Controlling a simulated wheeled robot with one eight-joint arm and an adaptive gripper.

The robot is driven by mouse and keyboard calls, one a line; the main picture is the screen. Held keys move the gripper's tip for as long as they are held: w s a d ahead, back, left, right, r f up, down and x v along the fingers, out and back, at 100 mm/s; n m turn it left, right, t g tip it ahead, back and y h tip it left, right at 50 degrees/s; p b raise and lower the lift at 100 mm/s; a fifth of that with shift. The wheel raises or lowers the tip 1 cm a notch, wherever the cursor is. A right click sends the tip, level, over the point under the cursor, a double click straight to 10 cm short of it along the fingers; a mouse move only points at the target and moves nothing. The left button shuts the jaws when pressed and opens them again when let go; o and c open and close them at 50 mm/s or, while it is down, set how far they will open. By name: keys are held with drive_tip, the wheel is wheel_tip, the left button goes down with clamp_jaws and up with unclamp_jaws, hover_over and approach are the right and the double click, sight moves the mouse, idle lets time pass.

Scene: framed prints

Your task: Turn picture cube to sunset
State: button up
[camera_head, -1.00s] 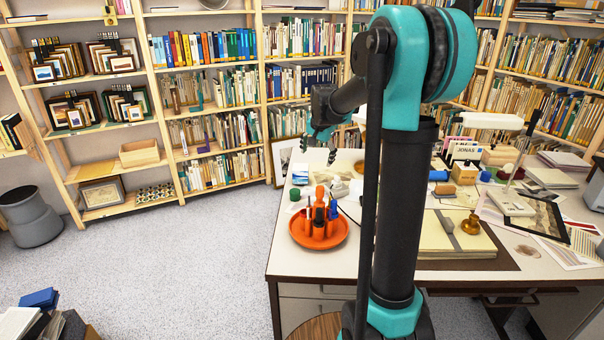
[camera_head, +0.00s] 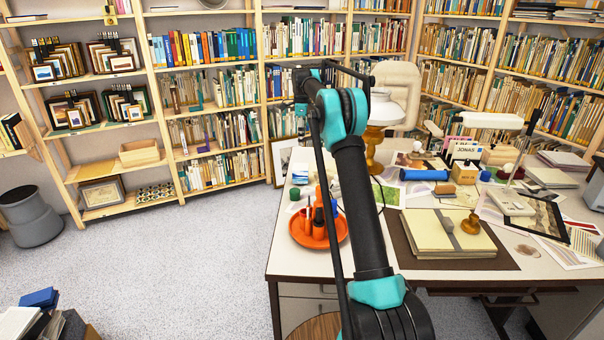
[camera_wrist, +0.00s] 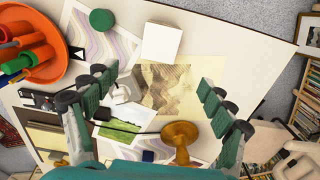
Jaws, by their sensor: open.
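A white block (camera_wrist: 161,41) stands on the desk at the top middle of the wrist view. It may be the picture cube; its visible faces look plain white, and no sunset shows on it.
An orange round tray with cups (camera_head: 320,232) stands at the desk's left front. A small green round thing (camera_wrist: 102,20) is left of the block. A lamp with an amber base (camera_head: 374,155) stands behind my arm. A yellow folder stack (camera_head: 445,237) lies at the desk's middle.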

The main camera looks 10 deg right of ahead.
sight(302, 166)
wheel_tip(302, 166, down, 17)
drive_tip(key=shift+f, duration=0.15)
idle(0.5)
drive_tip(key=c, duration=1.2)
